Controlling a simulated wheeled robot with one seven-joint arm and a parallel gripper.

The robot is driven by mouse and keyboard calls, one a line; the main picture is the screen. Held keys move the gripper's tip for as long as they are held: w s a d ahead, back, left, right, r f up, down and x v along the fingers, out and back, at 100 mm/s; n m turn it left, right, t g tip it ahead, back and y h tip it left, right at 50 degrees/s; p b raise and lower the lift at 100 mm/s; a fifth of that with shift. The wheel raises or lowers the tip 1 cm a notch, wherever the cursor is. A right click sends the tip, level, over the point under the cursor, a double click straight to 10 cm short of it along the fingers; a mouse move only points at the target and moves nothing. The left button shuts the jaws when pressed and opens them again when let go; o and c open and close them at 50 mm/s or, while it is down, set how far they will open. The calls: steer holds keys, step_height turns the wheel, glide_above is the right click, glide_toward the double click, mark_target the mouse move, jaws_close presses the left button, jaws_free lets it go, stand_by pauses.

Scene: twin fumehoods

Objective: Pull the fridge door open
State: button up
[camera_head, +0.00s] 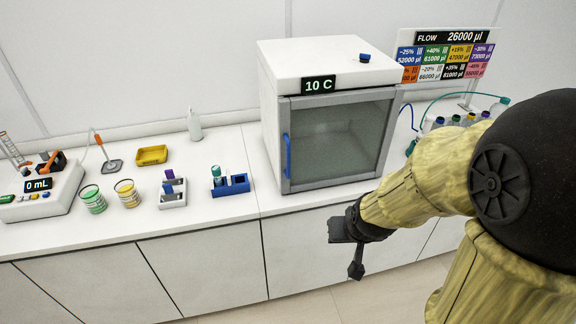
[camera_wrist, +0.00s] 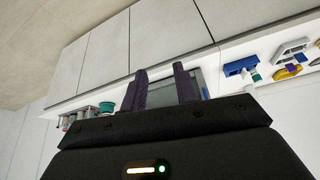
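The fridge is a white box (camera_head: 300,56) on the counter, with a "10 C" display. Its grey-framed glass door (camera_head: 340,140) looks shut. A vertical blue handle (camera_head: 287,155) sits at the door's left edge. My gripper (camera_head: 347,245) is low in front of the counter, below and right of the handle and apart from it. In the wrist view my gripper (camera_wrist: 161,82) shows two dark fingers spread apart with nothing held. The grey door (camera_wrist: 163,97) shows behind and between them, and the blue handle (camera_wrist: 205,92) is right of the fingers. The fingers partly hide the door.
A blue tube rack (camera_head: 232,186) and a white rack (camera_head: 172,195) stand left of the fridge. Two cups, a yellow tray (camera_head: 151,155) and a pipette stand are further left. Bottles with tubing (camera_head: 470,119) stand at right. The floor before the counter is clear.

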steer(key=w+a+f+t+b, duration=0.2)
steer(key=w+a+t+b, duration=0.4)
steer(key=w, duration=0.1)
steer(key=w+a+f+t+b, duration=0.2)
steer(key=w+a+t+b, duration=0.3)
steer(key=w+a+t, duration=0.1)
steer(key=shift+w+a+f+t+y+b, duration=0.3)
steer(key=shift+w+a+t+b, duration=0.1)
steer(key=shift+w, duration=0.45)
steer(key=shift+w, duration=0.1)
